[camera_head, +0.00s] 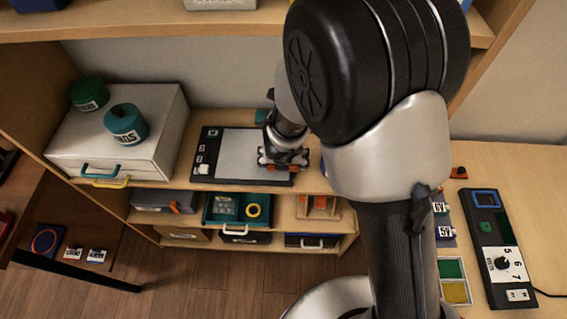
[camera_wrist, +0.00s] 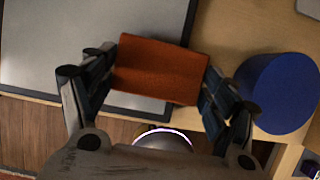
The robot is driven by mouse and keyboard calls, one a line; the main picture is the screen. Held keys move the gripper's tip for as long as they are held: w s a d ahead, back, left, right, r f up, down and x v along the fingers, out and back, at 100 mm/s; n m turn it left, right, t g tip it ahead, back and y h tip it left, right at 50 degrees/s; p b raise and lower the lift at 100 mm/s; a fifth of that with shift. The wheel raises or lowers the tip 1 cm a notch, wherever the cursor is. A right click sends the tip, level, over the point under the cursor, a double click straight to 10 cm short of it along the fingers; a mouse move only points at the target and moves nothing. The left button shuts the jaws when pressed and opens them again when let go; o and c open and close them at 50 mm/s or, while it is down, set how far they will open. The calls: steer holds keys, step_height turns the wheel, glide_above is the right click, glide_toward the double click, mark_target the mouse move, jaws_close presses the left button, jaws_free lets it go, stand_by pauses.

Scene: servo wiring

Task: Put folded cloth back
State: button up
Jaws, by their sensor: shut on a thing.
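An orange-brown folded cloth (camera_wrist: 160,70) sits between the two fingers of my gripper (camera_wrist: 158,82) in the wrist view. The gripper is shut on it. In the head view, my gripper (camera_head: 283,160) is over the right end of a dark-framed grey board (camera_head: 240,155) on the shelf top. A little of the cloth's orange shows beside the fingers there. In the wrist view, the cloth is over the edge of the board (camera_wrist: 70,45). I cannot tell whether the cloth touches the board.
A blue round object (camera_wrist: 278,92) is close to the right finger. A white drawer box (camera_head: 120,135) with a green jar (camera_head: 88,94) and a teal jar (camera_head: 126,124) stands left of the board. Bins fill the lower shelf. A control panel (camera_head: 497,245) lies at the right.

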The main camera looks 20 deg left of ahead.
steer(key=o, duration=1)
steer(key=shift+r, duration=0.1)
steer(key=p+v, duration=0.7)
steer(key=v, duration=0.5)
steer(key=shift+p, duration=0.35)
